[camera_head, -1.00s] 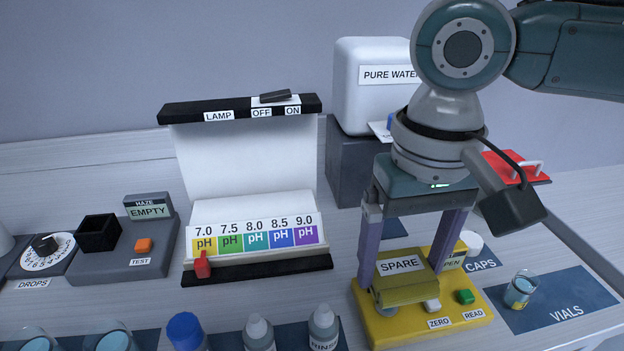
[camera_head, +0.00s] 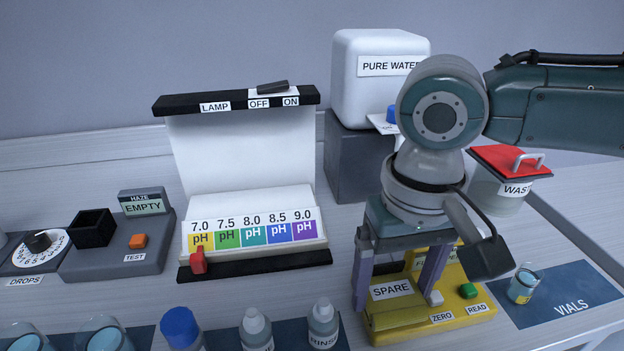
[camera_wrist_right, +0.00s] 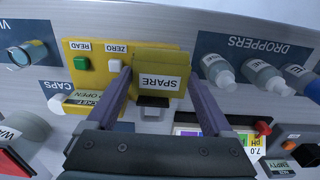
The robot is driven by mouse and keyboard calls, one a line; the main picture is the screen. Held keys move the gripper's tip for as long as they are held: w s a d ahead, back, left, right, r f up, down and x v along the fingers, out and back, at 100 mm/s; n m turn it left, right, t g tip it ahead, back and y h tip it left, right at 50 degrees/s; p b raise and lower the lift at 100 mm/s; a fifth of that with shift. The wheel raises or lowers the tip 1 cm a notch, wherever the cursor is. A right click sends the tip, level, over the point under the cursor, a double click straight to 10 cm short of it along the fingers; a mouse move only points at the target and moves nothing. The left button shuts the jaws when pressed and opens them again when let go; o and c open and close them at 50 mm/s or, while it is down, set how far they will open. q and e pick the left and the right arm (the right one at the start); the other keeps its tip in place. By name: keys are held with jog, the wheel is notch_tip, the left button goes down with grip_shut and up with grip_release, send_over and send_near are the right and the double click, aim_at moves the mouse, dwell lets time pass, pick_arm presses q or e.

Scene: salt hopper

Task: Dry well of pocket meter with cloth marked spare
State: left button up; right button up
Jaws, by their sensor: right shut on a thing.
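The yellow pocket meter (camera_head: 450,313) lies on the table at the lower right, with a green READ button, a pale ZERO button and a partly hidden OPEN label. My right gripper (camera_head: 393,300) points down and is shut on the olive-yellow cloth marked SPARE (camera_head: 391,320). The cloth is at the meter's left end, low over it; whether it touches cannot be told. The wrist view shows the cloth (camera_wrist_right: 160,64) between the fingers, beside the meter (camera_wrist_right: 98,75). A dark opening (camera_wrist_right: 153,101) shows just beyond the cloth there. My left gripper is out of view.
A vial (camera_head: 522,286) stands on the VIALS mat to the right. The WASTE bin (camera_head: 497,190) and PURE WATER tank (camera_head: 372,105) stand behind. Dropper bottles (camera_head: 323,325) stand in front on the left. The pH comparator (camera_head: 250,265) is left of the meter.

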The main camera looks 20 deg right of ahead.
jog(key=shift+f+b, duration=0.3)
jog(key=shift+f, duration=0.35)
dwell(0.6)
dwell(0.5)
dwell(0.8)
notch_tip(320, 180, up, 7)
jog(key=p, duration=0.9)
jog(key=shift+r, duration=0.1)
